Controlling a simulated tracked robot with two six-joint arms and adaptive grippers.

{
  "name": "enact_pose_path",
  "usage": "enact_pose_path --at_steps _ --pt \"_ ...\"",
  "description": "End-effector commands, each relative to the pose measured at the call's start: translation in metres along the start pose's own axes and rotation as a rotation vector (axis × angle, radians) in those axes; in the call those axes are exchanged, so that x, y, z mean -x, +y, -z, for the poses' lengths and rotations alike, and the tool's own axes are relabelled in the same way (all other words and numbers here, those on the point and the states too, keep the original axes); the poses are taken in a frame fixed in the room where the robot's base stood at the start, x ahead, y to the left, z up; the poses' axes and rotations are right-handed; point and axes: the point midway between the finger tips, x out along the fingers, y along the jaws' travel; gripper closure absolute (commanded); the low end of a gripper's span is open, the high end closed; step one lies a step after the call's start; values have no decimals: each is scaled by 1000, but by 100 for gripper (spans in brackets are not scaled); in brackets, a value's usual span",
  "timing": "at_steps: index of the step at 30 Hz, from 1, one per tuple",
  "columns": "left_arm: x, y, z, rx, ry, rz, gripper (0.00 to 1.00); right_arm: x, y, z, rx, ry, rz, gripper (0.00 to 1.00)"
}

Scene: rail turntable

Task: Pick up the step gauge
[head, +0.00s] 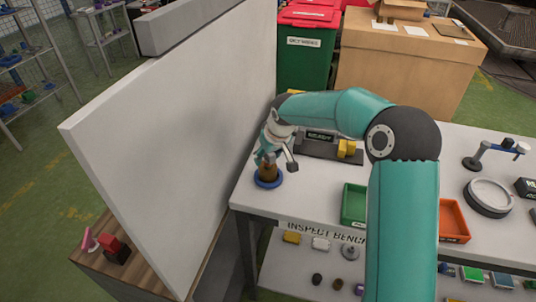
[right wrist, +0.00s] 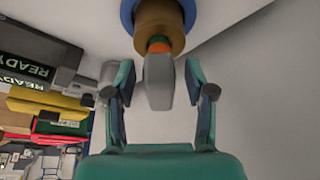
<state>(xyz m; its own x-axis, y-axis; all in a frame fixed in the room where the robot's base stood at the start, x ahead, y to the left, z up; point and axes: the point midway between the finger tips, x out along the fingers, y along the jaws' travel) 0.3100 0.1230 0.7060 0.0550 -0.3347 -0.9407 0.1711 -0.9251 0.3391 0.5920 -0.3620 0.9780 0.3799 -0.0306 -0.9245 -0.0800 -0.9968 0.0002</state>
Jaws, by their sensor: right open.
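What I take for the step gauge (right wrist: 159,82) is a grey piece with a narrow orange and green neck, set upright on a brown cylinder (right wrist: 159,25) with a blue base (right wrist: 127,14). In the head view the brown cylinder and blue base (head: 268,181) stand at the bench's near left corner. I cannot tell where gauge and stand part. My right gripper (head: 274,159) is open over it; in the right wrist view its fingers (right wrist: 159,70) stand on either side of the grey piece, with gaps both sides. My left gripper is not in view.
A tall white panel (head: 170,130) rises close to the left of the bench (head: 310,200). Behind the gripper is a dark READY unit (head: 325,148) with yellow blocks (head: 346,149). Green (head: 353,204) and orange (head: 453,220) bins and a round dish (head: 489,197) stand to the right.

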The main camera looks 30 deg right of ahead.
Motion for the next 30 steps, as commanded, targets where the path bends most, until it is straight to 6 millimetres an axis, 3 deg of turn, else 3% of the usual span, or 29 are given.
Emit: enact_pose_path --at_steps 8,18,30 --pt "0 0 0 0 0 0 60 -4 0 0 -1 1 0 46" --pt "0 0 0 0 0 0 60 -4 0 0 0 1 0 100" --pt "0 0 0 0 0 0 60 -2 0 2 0 3 0 100"
